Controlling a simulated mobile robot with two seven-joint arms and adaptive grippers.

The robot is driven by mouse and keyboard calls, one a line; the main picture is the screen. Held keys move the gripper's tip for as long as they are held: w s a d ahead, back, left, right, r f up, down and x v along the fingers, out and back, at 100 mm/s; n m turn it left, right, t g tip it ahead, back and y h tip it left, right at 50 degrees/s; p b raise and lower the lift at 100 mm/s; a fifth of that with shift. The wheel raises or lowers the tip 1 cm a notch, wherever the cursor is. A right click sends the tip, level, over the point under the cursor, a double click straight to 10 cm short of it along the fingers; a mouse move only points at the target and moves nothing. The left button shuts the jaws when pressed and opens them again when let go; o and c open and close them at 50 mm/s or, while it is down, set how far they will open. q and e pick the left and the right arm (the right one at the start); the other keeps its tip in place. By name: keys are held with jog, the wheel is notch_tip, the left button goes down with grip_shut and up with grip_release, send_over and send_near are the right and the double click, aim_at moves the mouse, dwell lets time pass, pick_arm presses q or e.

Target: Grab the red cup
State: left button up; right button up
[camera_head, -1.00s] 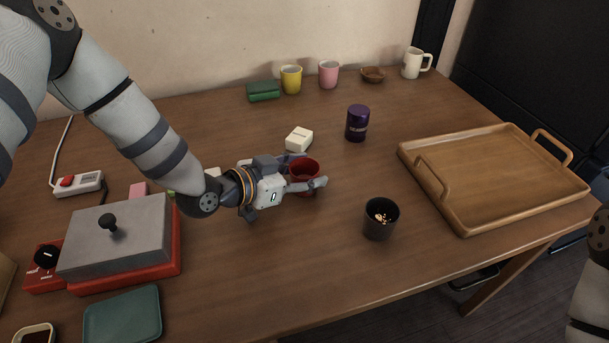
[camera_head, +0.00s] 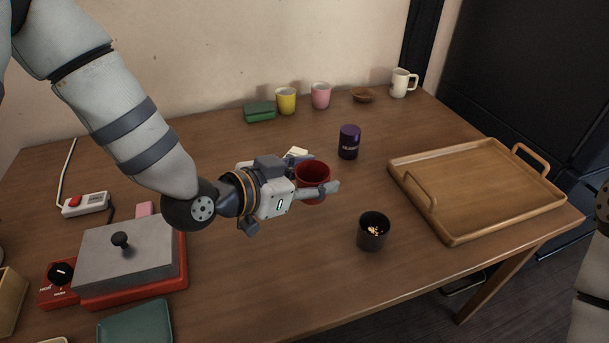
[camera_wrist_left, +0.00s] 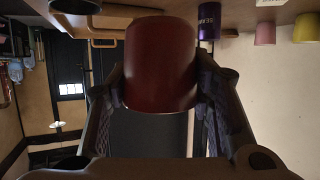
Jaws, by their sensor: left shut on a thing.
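The red cup (camera_head: 313,174) is between the fingers of my left gripper (camera_head: 322,178) in the head view, mouth up. It appears held a little above the table. In the left wrist view the red cup (camera_wrist_left: 161,64) fills the upper middle, with the fingers of my left gripper (camera_wrist_left: 160,95) pressed against both its sides. The inside of the cup is dark, and its far side is partly hidden by the gripper. My right gripper is out of view; only part of my right arm shows at the right edge.
A black cup with small light bits inside (camera_head: 373,231) and a purple canister (camera_head: 349,142) stand to the right. A wooden tray (camera_head: 463,225) lies farther right. Yellow (camera_head: 286,101) and pink (camera_head: 321,96) cups stand at the back. A grey-lidded red appliance (camera_head: 130,262) is at left.

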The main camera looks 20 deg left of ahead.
pick_arm(q)
jog(key=s+d+r, duration=0.3)
jog(key=s, duration=0.2)
jog(key=shift+s+d, duration=0.4)
